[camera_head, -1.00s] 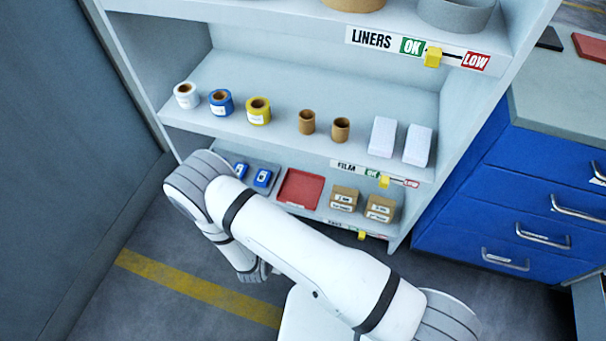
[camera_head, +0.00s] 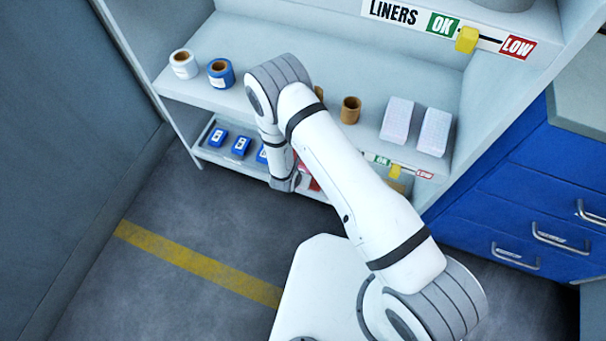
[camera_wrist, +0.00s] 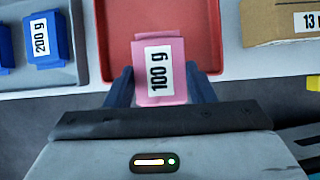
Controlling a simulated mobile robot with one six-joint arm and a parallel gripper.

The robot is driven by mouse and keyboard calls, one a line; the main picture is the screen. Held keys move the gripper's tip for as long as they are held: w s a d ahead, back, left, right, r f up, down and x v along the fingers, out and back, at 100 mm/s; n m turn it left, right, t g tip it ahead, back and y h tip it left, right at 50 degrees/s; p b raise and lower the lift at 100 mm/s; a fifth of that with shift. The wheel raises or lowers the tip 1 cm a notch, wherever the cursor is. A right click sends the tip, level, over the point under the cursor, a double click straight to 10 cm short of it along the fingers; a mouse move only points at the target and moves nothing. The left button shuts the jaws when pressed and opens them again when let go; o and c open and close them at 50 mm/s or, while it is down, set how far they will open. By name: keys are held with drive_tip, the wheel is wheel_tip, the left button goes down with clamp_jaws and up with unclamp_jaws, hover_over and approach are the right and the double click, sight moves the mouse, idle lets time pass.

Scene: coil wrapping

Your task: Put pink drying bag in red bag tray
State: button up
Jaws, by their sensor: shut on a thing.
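The pink drying bag (camera_wrist: 172,88) has a white label reading 100 g and shows in the wrist view. My gripper (camera_wrist: 162,90) is shut on it, with one dark finger on each side. The red bag tray (camera_wrist: 119,30) lies behind the bag on the bottom shelf. In the wrist view the bag overlaps the tray's near edge; its height above the tray cannot be told. In the head view my arm hides the gripper and bag, and only a sliver of the red tray (camera_head: 314,184) shows.
In the wrist view, blue 200 g bags (camera_wrist: 48,40) sit in a grey tray (camera_wrist: 72,73) left of the red tray. A cardboard box (camera_wrist: 277,22) stands to its right. In the head view, the middle shelf (camera_head: 290,75) above holds rolls and white packs (camera_head: 397,120).

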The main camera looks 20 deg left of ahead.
drive_tip(key=w, duration=0.3)
drive_tip(key=shift+w+d, duration=0.15)
drive_tip(key=shift+f+b, duration=0.85)
drive_tip(key=shift+f, duration=0.9)
drive_tip(key=shift+f, duration=0.2)
drive_tip(key=o, duration=1)
drive_tip(key=shift+r, duration=0.15)
drive_tip(key=shift+r, duration=0.25)
drive_tip(key=p+v, duration=0.3)
drive_tip(key=v, duration=0.8)
drive_tip(key=shift+s+r, duration=0.2)
drive_tip(key=shift+r, duration=0.05)
